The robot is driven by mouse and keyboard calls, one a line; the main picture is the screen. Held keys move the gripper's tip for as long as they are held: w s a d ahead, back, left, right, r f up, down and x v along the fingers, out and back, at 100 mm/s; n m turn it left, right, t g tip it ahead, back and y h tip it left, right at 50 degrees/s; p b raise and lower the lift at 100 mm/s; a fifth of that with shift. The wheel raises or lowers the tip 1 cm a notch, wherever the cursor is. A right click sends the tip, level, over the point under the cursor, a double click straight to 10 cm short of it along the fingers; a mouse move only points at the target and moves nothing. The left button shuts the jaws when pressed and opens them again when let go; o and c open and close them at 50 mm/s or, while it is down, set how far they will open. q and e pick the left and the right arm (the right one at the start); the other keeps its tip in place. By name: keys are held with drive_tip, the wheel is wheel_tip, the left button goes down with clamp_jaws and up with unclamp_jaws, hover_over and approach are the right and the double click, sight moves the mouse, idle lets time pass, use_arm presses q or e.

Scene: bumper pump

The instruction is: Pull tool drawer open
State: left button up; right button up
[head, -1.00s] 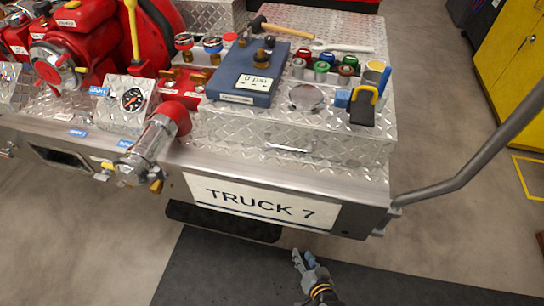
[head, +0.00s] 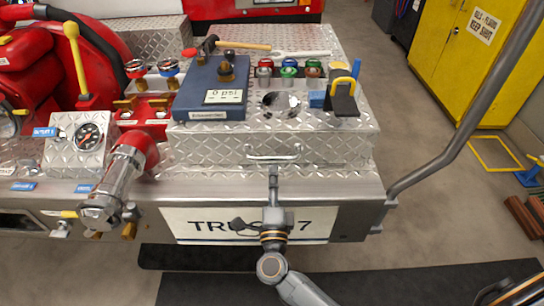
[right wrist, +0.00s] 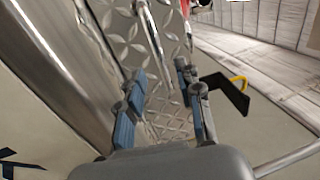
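The tool drawer (head: 215,148) is the silver diamond-plate front above the truck's bumper, and it looks closed. Its bar handle (head: 272,157) runs across the middle of the front. My right gripper (head: 272,178) is just below and in front of the handle, over the TRUCK 7 plate. In the right wrist view my right gripper (right wrist: 160,78) is open, with blue pads apart and nothing gripped. The handle (right wrist: 152,40) shows there just beyond the fingertips, roughly in line with the gap. Contact is not visible.
On top are a blue pressure-gauge box (head: 213,88), a hammer (head: 240,45), coloured caps and a yellow-handled black item (head: 343,97). A pipe fitting with a red collar (head: 125,180) juts out at left. A grey rail (head: 460,130) rises at right.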

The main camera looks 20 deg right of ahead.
sight(273, 159)
drive_tip(key=x, duration=0.6)
drive_tip(key=shift+w, duration=0.25)
clamp_jaws()
